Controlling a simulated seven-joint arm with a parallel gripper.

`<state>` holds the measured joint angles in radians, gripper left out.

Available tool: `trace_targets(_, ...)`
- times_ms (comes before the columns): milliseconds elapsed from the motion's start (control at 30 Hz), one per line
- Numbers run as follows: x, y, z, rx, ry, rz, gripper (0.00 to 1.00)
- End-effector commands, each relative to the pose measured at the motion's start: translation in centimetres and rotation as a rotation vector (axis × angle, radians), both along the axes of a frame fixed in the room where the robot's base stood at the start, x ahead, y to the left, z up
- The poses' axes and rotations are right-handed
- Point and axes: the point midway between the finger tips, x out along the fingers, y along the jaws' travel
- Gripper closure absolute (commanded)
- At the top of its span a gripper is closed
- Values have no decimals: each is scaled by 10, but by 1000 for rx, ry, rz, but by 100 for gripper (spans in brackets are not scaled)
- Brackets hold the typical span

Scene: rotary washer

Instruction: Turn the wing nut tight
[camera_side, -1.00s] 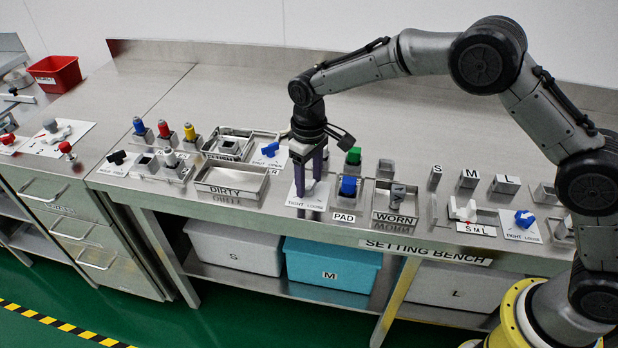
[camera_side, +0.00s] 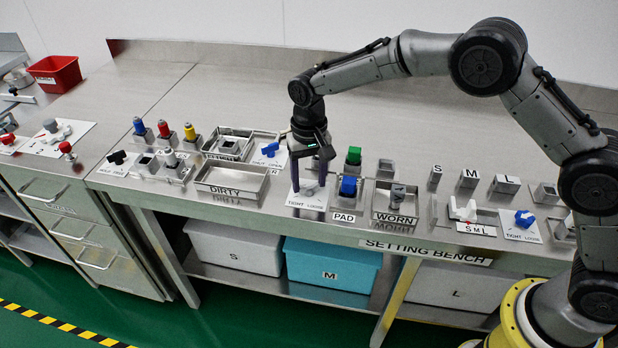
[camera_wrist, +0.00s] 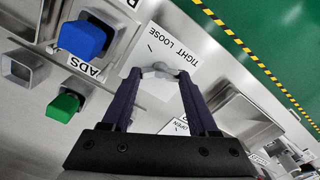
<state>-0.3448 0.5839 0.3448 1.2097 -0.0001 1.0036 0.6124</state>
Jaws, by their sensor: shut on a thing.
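The pale grey wing nut (camera_wrist: 161,70) stands on a white plate (camera_wrist: 152,92) marked TIGHT and LOOSE. In the wrist view its wings span the space between my two dark purple fingertips. My gripper (camera_wrist: 160,73) is shut on it, with a finger at each side. In the side view my gripper (camera_side: 308,186) points straight down over the white plate (camera_side: 308,203) at the bench's front edge. The fingers hide most of the wing nut there, and its exact wing angle against the marks is hard to read.
A blue block (camera_side: 348,187) on the pad stand and a green block (camera_side: 354,156) are close on the right. The DIRTY tray (camera_side: 232,181) is on the left, with a blue handle (camera_side: 270,149) behind it. The WORN tray (camera_side: 396,215) lies further right.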

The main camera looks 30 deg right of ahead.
Motion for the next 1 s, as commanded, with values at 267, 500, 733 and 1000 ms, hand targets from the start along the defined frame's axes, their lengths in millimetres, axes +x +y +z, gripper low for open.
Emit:
trace_targets(267, 1, 0, 2, 1, -3, -12, 96)
trace_targets(500, 1, 0, 2, 1, -3, -12, 29)
trace_targets(733, 0, 0, 1, 1, -1, -11, 10)
trace_targets(1000, 1, 0, 6, 0, -2, -10, 10)
